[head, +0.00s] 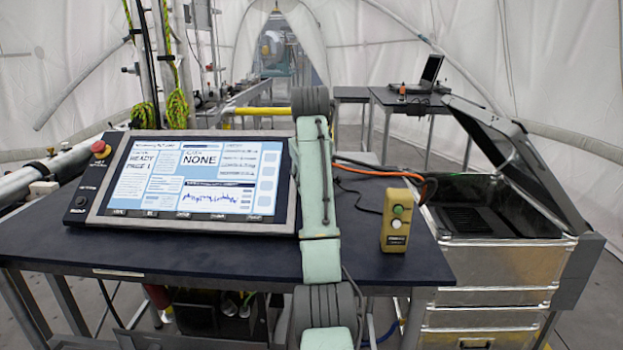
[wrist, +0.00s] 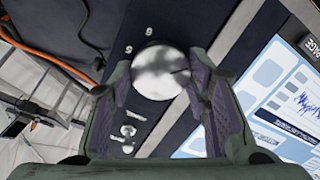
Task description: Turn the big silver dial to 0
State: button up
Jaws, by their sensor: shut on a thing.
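The big silver dial (wrist: 161,70) shows in the wrist view, round and shiny, on a dark panel. Small white digits are printed around it, and a thin dark mark shows near its right edge. My gripper (wrist: 160,82) has one finger on each side of the dial and is shut on it. The fingers hide part of the dial's surroundings, so I cannot tell which number it points to. In the head view the dial and fingertips are hidden behind my arm, at the right end of the console (head: 190,178).
The console stands on a dark table (head: 180,255). A yellow button box (head: 397,220) stands on it to the right of my arm. An open silver case (head: 490,270) is farther right. In the wrist view, small metal switches (wrist: 128,130) sit below the dial.

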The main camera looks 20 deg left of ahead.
jog(key=o, duration=1.2)
jog(key=shift+c, duration=0.2)
jog(key=v, duration=0.4)
jog(key=shift+w+r, duration=0.1)
jog(key=shift+r, duration=0.15)
jog(key=v, duration=0.7)
jog(key=shift+s+r, duration=0.15)
jog(key=shift+s, duration=0.3)
